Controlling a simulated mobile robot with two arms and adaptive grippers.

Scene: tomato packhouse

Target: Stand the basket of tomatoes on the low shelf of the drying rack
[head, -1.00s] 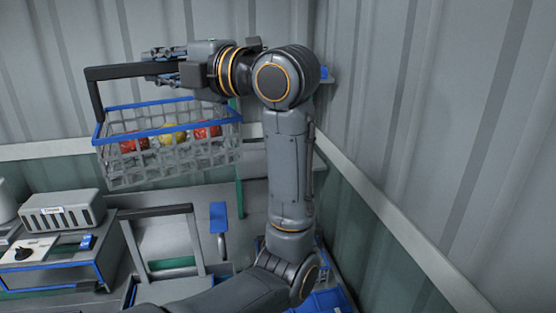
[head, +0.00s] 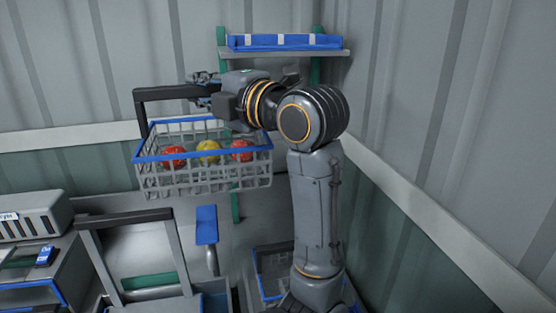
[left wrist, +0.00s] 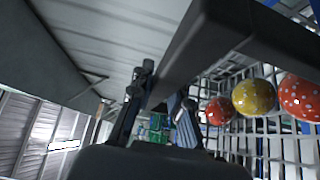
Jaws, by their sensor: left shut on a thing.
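The basket (head: 202,157) is a grey mesh box with a blue rim and a dark handle (head: 168,93). It hangs roughly level in the air in the head view, with red and yellow tomatoes (head: 208,150) inside. My left gripper (head: 203,80) is shut on the handle above the basket. In the left wrist view the fingers (left wrist: 158,98) are at the dark handle bar (left wrist: 215,40), and the tomatoes (left wrist: 254,97) show to the right. The drying rack has green posts (head: 222,38) and an upper shelf (head: 290,53) behind the arm. Its low shelf is hidden or unclear. My right gripper is not in view.
A blue tray (head: 284,42) sits on the upper shelf. A grey crate with a blue rim (head: 268,250) is low behind my arm. A grey frame (head: 125,217) and a vented box (head: 32,216) stand at lower left. A corrugated wall closes the right side.

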